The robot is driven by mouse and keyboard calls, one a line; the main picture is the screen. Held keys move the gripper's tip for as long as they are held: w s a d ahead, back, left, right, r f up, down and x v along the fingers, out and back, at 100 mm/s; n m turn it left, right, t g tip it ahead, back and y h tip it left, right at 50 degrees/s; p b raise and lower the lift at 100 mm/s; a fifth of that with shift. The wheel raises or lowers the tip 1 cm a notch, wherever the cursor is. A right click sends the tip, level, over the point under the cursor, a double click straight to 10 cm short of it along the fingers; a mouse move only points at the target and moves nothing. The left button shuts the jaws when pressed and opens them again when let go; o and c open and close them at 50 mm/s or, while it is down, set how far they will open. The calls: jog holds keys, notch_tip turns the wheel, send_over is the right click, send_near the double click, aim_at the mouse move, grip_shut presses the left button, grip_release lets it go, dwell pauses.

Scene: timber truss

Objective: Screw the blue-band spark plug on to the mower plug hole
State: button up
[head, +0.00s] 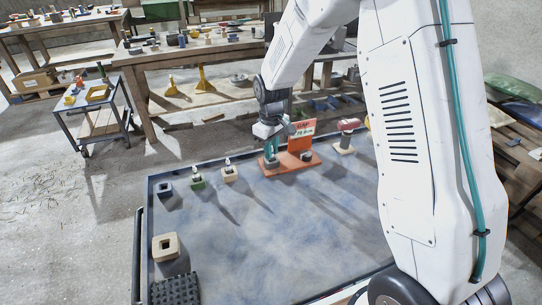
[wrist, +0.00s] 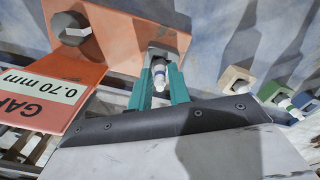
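The blue-band spark plug (wrist: 159,74), white with a bluish band, is between the teal fingers of my gripper (wrist: 160,82), which look closed on it. The plug is at a grey block on the orange gap stand, whose base (head: 291,166) also shows in the head view. There my gripper (head: 271,152) is low over the left part of that base; the plug cannot be made out. A red piece on a pale block (head: 345,149) stands right of the stand, perhaps the mower part; I see no plug hole in it.
The gap sign (wrist: 41,94) rises beside my gripper. Left of the stand are a cream holder (head: 230,176) and a green holder (head: 198,184), each with a plug, then an empty blue holder (head: 164,190). A beige block (head: 157,255) is at front left. The mid-table is clear.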

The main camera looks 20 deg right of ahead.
grip_shut()
jog(key=shift+r, duration=0.45)
jog(key=r, duration=0.3)
jog(key=shift+s, duration=0.3)
jog(key=s+d+r, duration=0.1)
jog(key=s, duration=1.4)
jog(key=shift+s+d, duration=0.15)
jog(key=shift+d, duration=0.25)
